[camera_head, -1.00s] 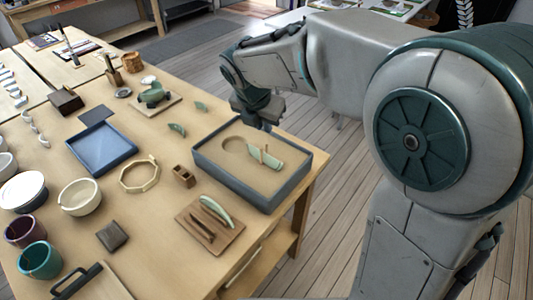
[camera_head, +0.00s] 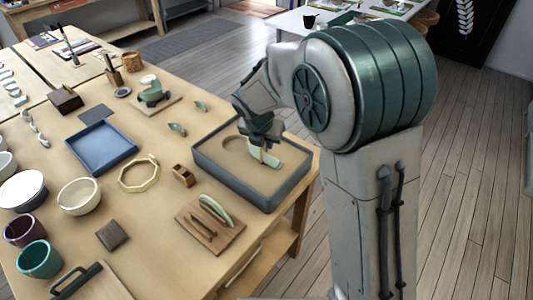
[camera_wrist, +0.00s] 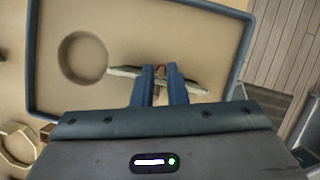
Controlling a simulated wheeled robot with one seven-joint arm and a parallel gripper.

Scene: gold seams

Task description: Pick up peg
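A short, pale wooden peg (camera_head: 262,153) stands in the grey-blue tray (camera_head: 206,172), against a pale green shard (camera_head: 270,158). In the wrist view its brownish end (camera_wrist: 160,72) shows between the fingertips. My gripper (camera_head: 260,143) is over the tray, pointing down, with its two fingers on either side of the peg. In the wrist view my gripper (camera_wrist: 160,78) has its fingers apart, with a narrow gap around the peg. Whether they touch it is not clear. The shard (camera_wrist: 125,71) reaches out past both fingers. The peg's lower part is hidden.
The tray's raised rim (camera_wrist: 33,60) surrounds the fingers, and a round hollow (camera_wrist: 83,57) lies to their left. A small wooden block (camera_head: 183,175) and a board (camera_head: 225,236) with a green piece are outside the tray. A blue tray (camera_head: 100,148) lies farther left.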

